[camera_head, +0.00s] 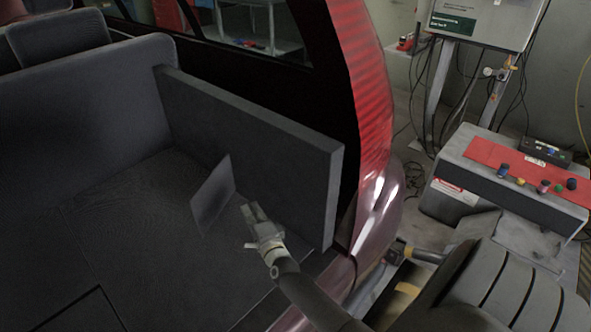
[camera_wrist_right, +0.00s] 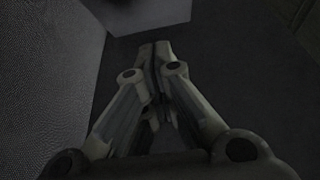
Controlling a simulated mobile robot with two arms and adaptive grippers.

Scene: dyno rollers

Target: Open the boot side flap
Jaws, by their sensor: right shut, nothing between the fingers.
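The boot side flap (camera_head: 213,194) is a small dark grey panel in the head view. It stands tilted out from the lower part of the boot's right side wall (camera_head: 262,152). My right gripper (camera_head: 250,210) is just right of the flap, low beside the side wall, with its fingers shut and empty. In the right wrist view the shut fingertips (camera_wrist_right: 154,48) point at a dark surface, with a lighter grey panel (camera_wrist_right: 140,12) beyond them, probably the flap. I cannot tell whether the fingertips touch it. My left gripper is not in view.
The boot floor (camera_head: 130,220) is open to the left, bounded by the rear seat back (camera_head: 85,95). The red tail light (camera_head: 352,70) and bumper edge lie close to my right arm. A control box with coloured buttons (camera_head: 530,180) stands outside at right.

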